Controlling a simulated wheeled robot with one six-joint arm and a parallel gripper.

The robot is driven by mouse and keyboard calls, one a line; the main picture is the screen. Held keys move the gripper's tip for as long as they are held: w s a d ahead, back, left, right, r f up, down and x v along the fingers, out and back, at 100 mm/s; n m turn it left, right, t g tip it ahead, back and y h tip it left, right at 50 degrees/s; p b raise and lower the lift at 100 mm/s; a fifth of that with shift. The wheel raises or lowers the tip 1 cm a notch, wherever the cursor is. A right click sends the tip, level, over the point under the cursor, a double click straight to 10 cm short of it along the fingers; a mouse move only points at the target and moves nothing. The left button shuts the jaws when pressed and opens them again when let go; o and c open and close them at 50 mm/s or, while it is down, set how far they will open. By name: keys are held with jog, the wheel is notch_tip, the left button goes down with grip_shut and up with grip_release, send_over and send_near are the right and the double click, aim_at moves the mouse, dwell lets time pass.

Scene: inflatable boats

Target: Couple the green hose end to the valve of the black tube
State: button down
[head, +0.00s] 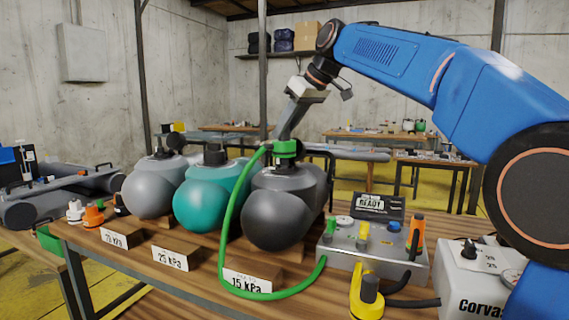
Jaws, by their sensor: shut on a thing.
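The black tube (272,222), dark grey in this light, is the rightmost of three tubes on the wooden bench. The green hose end (286,150) is upright right above the top of this tube, where its valve is hidden. I cannot tell whether the hose end is seated on the valve or just above it. My gripper (284,137) comes down from above and is shut on the green hose end. The green hose (227,225) loops down in front of the tube and runs right to the control box (372,240).
A teal tube (205,208) and a grey tube (148,196) stand to the left, with dark valves on top. Signs on wooden blocks stand in front, including a 15 kPa sign (247,281). White and orange fittings (93,216) are at the left.

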aim_at(287, 137)
jog(key=shift+f, duration=0.2)
dwell(0.4)
jog(key=shift+f, duration=0.8)
jog(key=shift+f, duration=1.05)
dwell(1.2)
jog(key=shift+s+m+t+h, duration=0.15)
jog(key=shift+m+t+h, duration=0.2)
jog(key=shift+m, duration=0.45)
jog(key=shift+m+t+h, duration=0.55)
jog(key=shift+m, duration=0.65)
